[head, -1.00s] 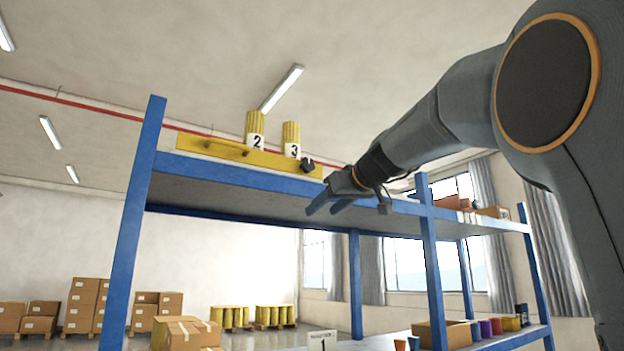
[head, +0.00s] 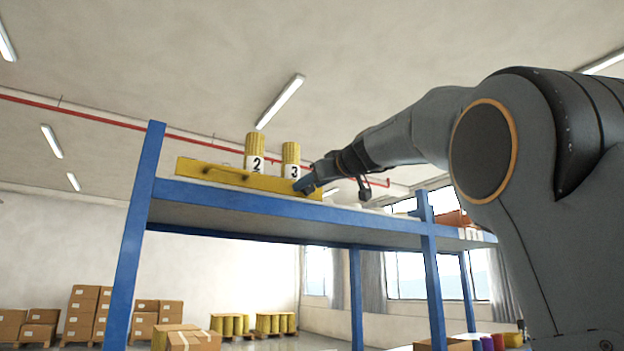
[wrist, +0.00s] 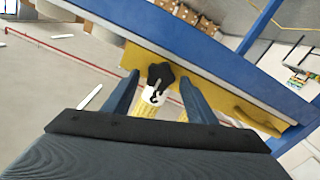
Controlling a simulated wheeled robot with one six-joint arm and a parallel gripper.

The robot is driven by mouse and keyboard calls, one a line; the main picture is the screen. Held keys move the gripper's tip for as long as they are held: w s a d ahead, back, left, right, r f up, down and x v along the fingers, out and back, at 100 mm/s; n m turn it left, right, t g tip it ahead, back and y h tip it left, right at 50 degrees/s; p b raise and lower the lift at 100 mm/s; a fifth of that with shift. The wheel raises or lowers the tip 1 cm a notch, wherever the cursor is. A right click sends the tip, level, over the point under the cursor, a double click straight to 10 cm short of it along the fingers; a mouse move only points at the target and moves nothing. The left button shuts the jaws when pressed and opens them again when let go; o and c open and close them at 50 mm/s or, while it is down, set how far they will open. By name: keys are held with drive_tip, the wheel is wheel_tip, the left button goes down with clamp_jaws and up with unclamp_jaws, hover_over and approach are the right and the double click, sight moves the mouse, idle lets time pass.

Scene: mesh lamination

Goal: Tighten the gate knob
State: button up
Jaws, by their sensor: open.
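The yellow gate (head: 215,173) is a long bar with a handle, on the front edge of the blue rack's top shelf. Its black lobed knob (wrist: 160,74) shows in the wrist view, on the gate's face. In the head view my gripper hides the knob. My gripper (head: 304,184) is at the gate's right end. In the wrist view my gripper (wrist: 158,88) is open, with one finger to each side of the knob. The fingers appear apart from the knob, and nothing is held.
Yellow cylinders labelled 2 (head: 255,150) and 3 (head: 290,158) stand behind the gate. The blue shelf beam (head: 240,196) runs just below it. A blue upright (head: 145,190) rises at the left. Boxes on the shelf are at the right.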

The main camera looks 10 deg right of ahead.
drive_tip(key=shift+w, duration=0.1)
drive_tip(key=c, duration=1.1)
drive_tip(key=shift+m, duration=0.4)
drive_tip(key=m, duration=1.7)
drive_tip(key=shift+d+f, duration=0.1)
drive_tip(key=shift+d, duration=0.2)
drive_tip(key=shift+w, duration=0.1)
